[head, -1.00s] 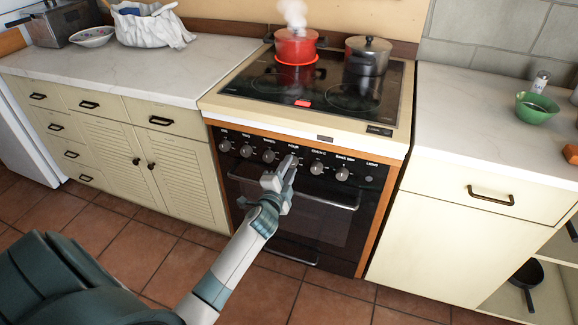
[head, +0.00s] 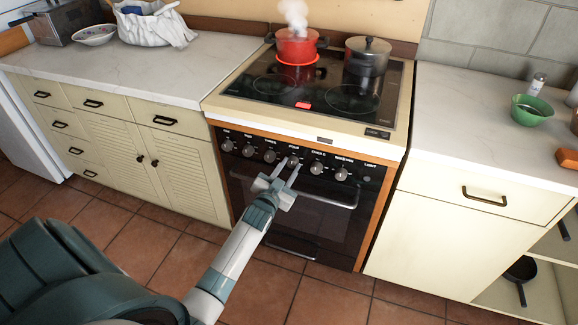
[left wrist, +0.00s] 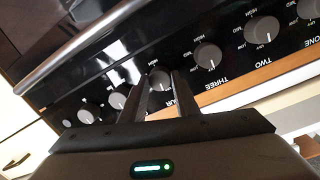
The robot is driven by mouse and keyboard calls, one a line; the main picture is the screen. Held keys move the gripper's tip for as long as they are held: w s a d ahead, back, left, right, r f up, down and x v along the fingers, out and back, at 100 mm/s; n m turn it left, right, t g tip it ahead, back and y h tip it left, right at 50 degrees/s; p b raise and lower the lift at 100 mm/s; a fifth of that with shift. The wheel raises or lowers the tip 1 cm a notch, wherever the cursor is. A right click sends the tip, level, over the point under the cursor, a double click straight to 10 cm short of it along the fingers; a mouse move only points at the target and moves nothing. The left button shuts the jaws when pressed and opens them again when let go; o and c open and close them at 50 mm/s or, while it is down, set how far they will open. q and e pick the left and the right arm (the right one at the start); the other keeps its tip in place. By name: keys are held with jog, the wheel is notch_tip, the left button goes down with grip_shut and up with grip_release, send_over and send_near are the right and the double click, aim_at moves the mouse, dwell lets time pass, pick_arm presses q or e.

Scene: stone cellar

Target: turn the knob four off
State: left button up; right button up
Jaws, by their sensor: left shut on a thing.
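Knob four (head: 292,162) is the grey round knob under the fourth label on the black control panel of the stove (head: 320,128). My left gripper (head: 287,170) reaches it from below and in front, with its two fingers shut on the knob's sides. In the left wrist view knob four (left wrist: 160,79) sits between the tips of my left gripper (left wrist: 160,82), its label partly hidden behind a finger. I cannot clearly read its pointer. My right gripper is not in view.
Knob three (head: 269,156) and the knob to the right (head: 316,168) stand close on either side. The oven handle (head: 310,199) runs below. A steaming red pot (head: 296,46) stands on a glowing red ring; a dark lidded pot (head: 367,56) stands beside it.

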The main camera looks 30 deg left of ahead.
pick_arm(q)
jog(key=shift+n, duration=0.6)
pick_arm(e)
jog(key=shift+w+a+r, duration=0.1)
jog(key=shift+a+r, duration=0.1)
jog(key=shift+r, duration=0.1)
pick_arm(q)
jog(key=o, duration=1)
jog(key=shift+o, duration=0.2)
jog(key=shift+s, duration=0.15)
jog(key=shift+s+d, duration=0.1)
jog(key=shift+s, duration=0.4)
jog(key=b+v, duration=0.1)
jog(key=v, duration=1.5)
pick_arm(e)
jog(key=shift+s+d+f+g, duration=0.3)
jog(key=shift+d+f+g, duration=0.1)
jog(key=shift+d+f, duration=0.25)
